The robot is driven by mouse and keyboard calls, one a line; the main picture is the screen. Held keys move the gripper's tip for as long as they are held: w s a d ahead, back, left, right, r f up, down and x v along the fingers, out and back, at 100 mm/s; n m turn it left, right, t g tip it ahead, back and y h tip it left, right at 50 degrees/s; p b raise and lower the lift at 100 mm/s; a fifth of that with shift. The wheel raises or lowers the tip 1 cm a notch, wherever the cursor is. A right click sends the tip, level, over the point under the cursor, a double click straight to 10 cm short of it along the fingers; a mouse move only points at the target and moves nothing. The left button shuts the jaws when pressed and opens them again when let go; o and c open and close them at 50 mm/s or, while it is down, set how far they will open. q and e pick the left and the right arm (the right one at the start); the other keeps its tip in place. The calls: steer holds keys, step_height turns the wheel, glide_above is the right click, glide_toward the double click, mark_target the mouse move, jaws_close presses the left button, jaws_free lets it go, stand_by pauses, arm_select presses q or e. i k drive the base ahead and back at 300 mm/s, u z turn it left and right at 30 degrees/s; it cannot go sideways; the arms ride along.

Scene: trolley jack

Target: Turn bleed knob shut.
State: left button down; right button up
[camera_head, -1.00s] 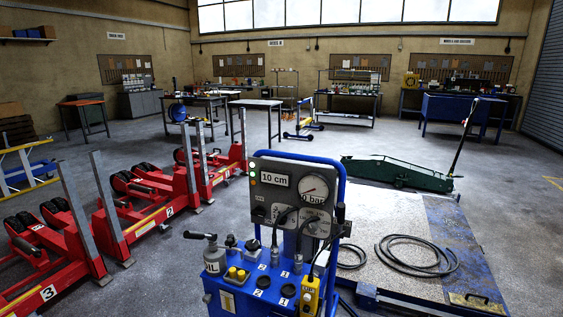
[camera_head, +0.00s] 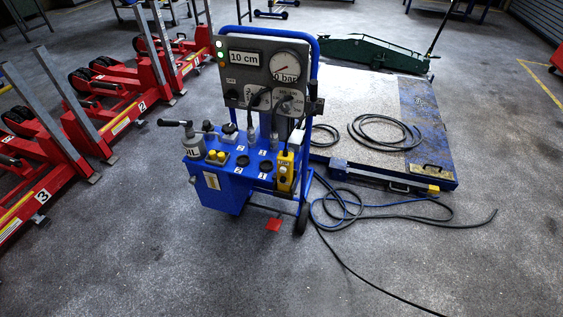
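A blue wheeled control trolley (camera_head: 222,197) stands upright in the middle of the head view. Its grey upright panel (camera_head: 240,96) carries a "10 cm" display (camera_head: 245,58), a round gauge (camera_head: 288,66) marked "0 bar", and lit green lamps at its left edge. On the lower deck are a dark round knob (camera_head: 229,128), a grey cylinder with a black side handle (camera_head: 192,144), yellow buttons (camera_head: 216,156) and a yellow box (camera_head: 285,172). Which of these is the bleed knob I cannot tell; no label for it is readable. Neither of my grippers is in view.
Red wheeled lifting units (camera_head: 62,150) line the left. A steel platform (camera_head: 350,110) with a coiled black hose (camera_head: 384,131) lies behind right of the trolley. Loose hoses (camera_head: 395,216) trail over the floor at right. A green trolley jack (camera_head: 372,53) is behind.

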mark_target(192, 181)
steer(key=z, duration=1.1)
steer(key=k, duration=0.95)
steer(key=u, duration=1.15)
